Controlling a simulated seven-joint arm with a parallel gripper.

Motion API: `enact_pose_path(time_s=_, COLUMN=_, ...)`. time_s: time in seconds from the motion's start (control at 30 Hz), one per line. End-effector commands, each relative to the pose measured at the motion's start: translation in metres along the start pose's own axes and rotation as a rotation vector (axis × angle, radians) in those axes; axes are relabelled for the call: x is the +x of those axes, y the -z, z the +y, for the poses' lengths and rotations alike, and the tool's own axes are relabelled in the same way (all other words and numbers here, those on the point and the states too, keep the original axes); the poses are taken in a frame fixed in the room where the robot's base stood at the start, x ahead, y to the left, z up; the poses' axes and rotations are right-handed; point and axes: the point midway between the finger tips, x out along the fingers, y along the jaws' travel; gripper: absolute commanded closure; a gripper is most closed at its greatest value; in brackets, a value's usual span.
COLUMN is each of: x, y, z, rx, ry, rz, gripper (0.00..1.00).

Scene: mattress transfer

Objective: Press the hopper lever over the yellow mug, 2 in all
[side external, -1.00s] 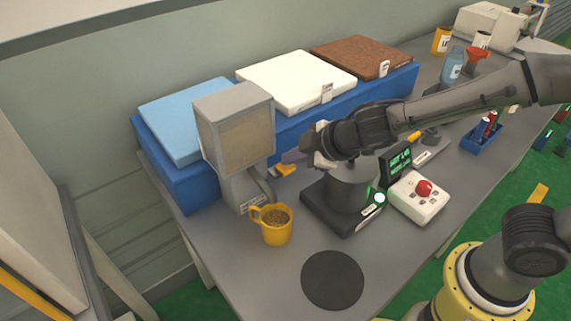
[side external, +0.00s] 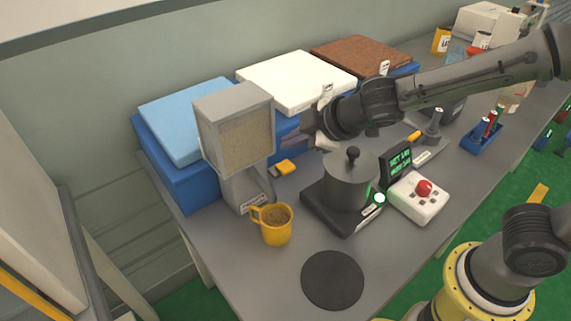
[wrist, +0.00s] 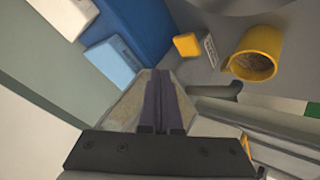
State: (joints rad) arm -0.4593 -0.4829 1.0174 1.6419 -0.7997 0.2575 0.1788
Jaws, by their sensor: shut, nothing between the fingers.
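The grey hopper (side external: 235,130), with a window full of beige grain, stands at the left of the table. The yellow mug (side external: 275,232) is upright in front of its base and holds brown grain; it also shows in the wrist view (wrist: 258,50). My gripper (side external: 290,139) is at the hopper's right side, above the table. In the wrist view its dark fingers (wrist: 160,95) are together and empty, over the beige hopper area. The lever does not show clearly in the side view. A grey bar (wrist: 220,91) in the wrist view may be it.
A dark scale with a lidded grey pot (side external: 350,180) stands right of the mug. A control box with a red button (side external: 425,187) is beside it. A yellow block (side external: 285,167) lies behind. A black round mat (side external: 332,280) lies in front. Blue, white and brown pads line the back.

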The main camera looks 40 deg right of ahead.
Motion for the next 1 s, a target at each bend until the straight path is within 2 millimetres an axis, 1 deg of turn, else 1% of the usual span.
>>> enact_pose_path(time_s=0.13, x=-0.009, y=0.007, z=0.007, rx=0.000, ry=-0.001, rz=0.001, gripper=1.00)
enact_pose_path(time_s=0.23, x=-0.012, y=0.009, z=0.009, rx=0.000, ry=0.001, rz=0.000, gripper=1.00)
enact_pose_path(time_s=0.87, x=-0.013, y=0.009, z=0.009, rx=0.000, ry=0.000, rz=0.000, gripper=1.00)
enact_pose_path(time_s=0.93, x=-0.013, y=0.007, z=0.013, rx=0.006, ry=-0.005, rz=-0.004, gripper=1.00)
enact_pose_path(time_s=0.97, x=-0.014, y=0.006, z=0.017, rx=0.014, ry=-0.012, rz=-0.005, gripper=1.00)
enact_pose_path(time_s=1.0, x=-0.018, y=0.005, z=0.026, rx=0.027, ry=-0.028, rz=0.000, gripper=1.00)
